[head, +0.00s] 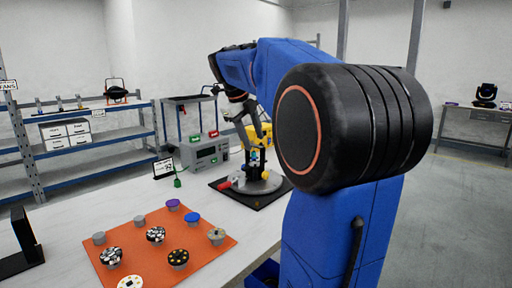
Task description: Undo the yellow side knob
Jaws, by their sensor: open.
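A fixture (262,188) with a round grey base stands on a black mat at the back of the white table. A dark upright part rises from its middle, with a small teal piece (254,155) near the top. A small yellow piece (265,175), which looks like the yellow side knob, shows low on the right of the upright. A red piece (225,184) sticks out at the left. My gripper (257,139) points down just above the upright, open. At this size I cannot tell whether its fingers touch anything.
An orange mat (205,262) with several knobs and round parts lies nearer on the table (85,212). A grey instrument box (203,152) and a small sign (163,167) stand left of the fixture. My arm hides the table's right side.

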